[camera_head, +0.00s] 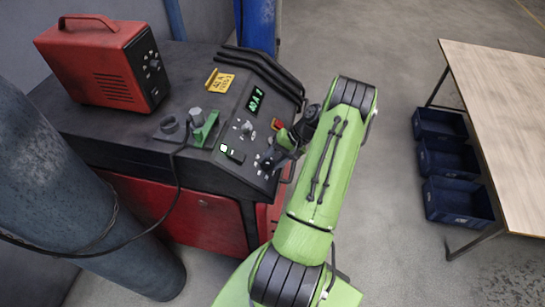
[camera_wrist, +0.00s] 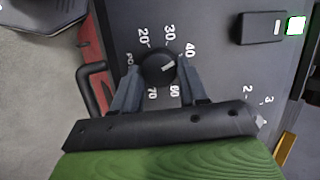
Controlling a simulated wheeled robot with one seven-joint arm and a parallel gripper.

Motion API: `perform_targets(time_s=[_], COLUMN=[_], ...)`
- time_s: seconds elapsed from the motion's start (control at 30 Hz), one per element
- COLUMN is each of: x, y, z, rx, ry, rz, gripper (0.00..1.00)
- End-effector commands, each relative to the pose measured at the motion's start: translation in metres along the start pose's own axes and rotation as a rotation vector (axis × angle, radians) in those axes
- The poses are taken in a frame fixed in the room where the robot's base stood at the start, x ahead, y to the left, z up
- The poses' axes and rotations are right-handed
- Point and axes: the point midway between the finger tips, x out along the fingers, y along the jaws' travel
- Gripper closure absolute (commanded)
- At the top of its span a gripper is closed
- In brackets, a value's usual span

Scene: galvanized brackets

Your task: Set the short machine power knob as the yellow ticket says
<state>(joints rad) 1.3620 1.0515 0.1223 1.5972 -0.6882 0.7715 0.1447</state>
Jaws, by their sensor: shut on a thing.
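The yellow ticket (camera_head: 220,80) stands on the dark machine top. Its upper line reads "40 A"; the lower line is too small to read surely. A black knob (camera_wrist: 158,67) sits on the panel in the wrist view, ringed by white numbers 20, 30, 40, 60 and 70. Its white mark points right and slightly up, roughly toward 40. My gripper (camera_wrist: 159,70) is shut on this knob, one finger on each side. The right finger covers the dial between 40 and 60. In the head view my gripper (camera_head: 276,152) hides the knob.
A green-lit display (camera_head: 256,99) and a green-lit switch (camera_head: 232,153) are on the sloped panel. A red box with a handle (camera_head: 105,62) stands at the back left. Dark hoses (camera_head: 262,67) run behind the panel. A wooden table (camera_head: 500,110) and blue bins (camera_head: 457,199) are at right.

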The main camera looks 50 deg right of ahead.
Motion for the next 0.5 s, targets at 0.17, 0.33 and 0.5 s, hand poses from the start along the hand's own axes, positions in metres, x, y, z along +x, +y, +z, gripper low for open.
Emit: perform_targets(time_s=[0.17,0.33,0.5], x=[-0.0008,-0.0005,-0.0004], y=[-0.0001,0.0004,0.0005], z=[-0.0006,-0.0008,-0.0009], rx=[0.044,0.062,0.063], ry=[0.003,0.003,0.004], rz=[-0.013,-0.018,-0.018], gripper=[0.88,0.88,0.88])
